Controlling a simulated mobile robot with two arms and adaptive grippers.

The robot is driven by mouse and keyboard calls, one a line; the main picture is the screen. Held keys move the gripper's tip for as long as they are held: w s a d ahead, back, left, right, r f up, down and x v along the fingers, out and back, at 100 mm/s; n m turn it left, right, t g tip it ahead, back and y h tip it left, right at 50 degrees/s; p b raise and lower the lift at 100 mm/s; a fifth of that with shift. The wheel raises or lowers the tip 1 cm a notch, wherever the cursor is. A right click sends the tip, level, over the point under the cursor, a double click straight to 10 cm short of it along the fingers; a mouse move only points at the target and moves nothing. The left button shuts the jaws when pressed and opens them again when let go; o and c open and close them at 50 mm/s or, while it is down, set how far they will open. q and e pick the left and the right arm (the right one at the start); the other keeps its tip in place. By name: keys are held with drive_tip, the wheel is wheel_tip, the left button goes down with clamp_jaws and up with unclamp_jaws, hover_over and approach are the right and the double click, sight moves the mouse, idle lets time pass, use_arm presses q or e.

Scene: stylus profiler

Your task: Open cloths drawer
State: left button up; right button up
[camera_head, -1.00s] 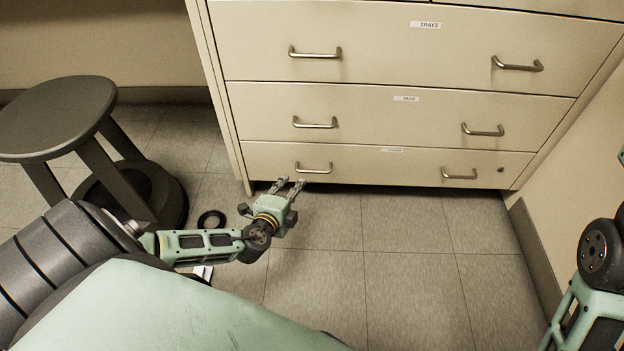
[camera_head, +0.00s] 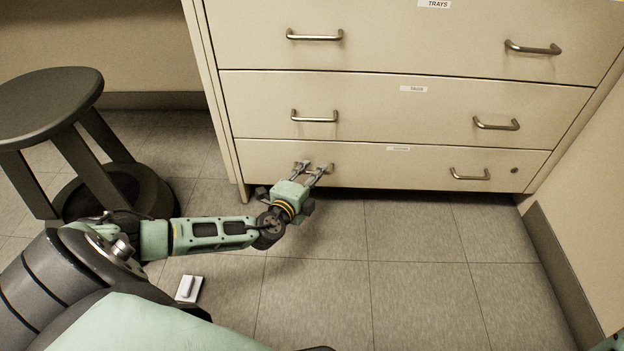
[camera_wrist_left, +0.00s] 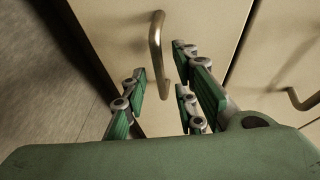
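A cream cabinet shows several drawers in the head view. The bottom drawer (camera_head: 400,166) is closed flush, and its small label (camera_head: 398,148) is too small to read. Its right handle (camera_head: 470,175) is clear. My left gripper (camera_head: 315,168) is at the bottom drawer's left end, its fingers apart and over the left handle's place, mostly covering that handle. In the left wrist view, the metal handle (camera_wrist_left: 157,45) stands just beyond the gap between the open fingers (camera_wrist_left: 165,80). No grip on it shows. My right gripper is out of view.
Closed drawers with handles sit above, including one labelled TRAYS (camera_head: 430,40). A dark stool (camera_head: 50,95) stands left of the cabinet. A small white object (camera_head: 188,288) lies on the floor. A wall is close on the right; the floor before the cabinet is clear.

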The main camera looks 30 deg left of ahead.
use_arm(q)
drive_tip(key=shift+w, duration=0.15)
drive_tip(key=shift+c, duration=0.4)
clamp_jaws()
